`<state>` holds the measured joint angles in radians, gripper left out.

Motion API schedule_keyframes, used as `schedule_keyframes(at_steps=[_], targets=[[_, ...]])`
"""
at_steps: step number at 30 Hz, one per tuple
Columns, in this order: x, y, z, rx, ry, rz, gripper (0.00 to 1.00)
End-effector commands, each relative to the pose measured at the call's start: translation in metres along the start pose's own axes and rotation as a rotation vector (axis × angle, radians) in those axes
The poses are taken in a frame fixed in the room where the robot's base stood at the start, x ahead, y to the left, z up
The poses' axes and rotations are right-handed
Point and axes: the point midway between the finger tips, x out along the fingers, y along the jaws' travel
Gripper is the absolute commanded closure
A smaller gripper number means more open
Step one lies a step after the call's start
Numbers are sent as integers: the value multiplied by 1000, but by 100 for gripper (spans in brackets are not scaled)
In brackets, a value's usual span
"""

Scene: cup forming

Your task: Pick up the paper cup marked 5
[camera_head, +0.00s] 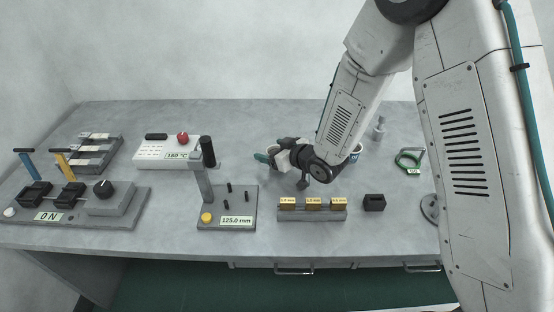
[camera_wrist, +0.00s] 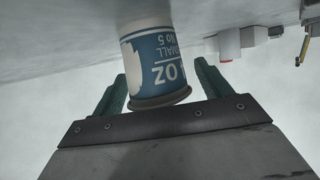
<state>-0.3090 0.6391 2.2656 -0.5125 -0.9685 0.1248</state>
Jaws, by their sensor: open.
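The paper cup marked 5 (camera_wrist: 153,62) shows in the wrist view, upside down in that picture, with a blue band, white lettering and a dark rim toward my gripper. My gripper (camera_wrist: 158,80) is open, with one green finger on each side of the cup. A gap shows between the cup and the right finger; whether the left finger touches it I cannot tell. In the head view my gripper (camera_head: 270,158) is low over the middle of the table, and I cannot make out this cup clearly there.
On the grey table (camera_head: 235,120), a lever stand marked 125.0 mm (camera_head: 228,208) is left of my gripper. A white box with a red button (camera_head: 165,150) stands farther left. A block with yellow labelled pieces (camera_head: 312,210) is in front. A blue-and-white object (camera_head: 356,150) shows partly behind my arm.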

Motion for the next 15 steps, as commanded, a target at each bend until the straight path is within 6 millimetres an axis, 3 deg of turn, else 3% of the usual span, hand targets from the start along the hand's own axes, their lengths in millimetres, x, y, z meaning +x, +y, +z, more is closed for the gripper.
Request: schedule_keyframes(at_steps=[4, 9, 15], targets=[[0, 0, 0, 0, 0, 0, 26], [0, 0, 0, 0, 0, 0, 69], [-1, 0, 0, 0, 0, 0, 69]])
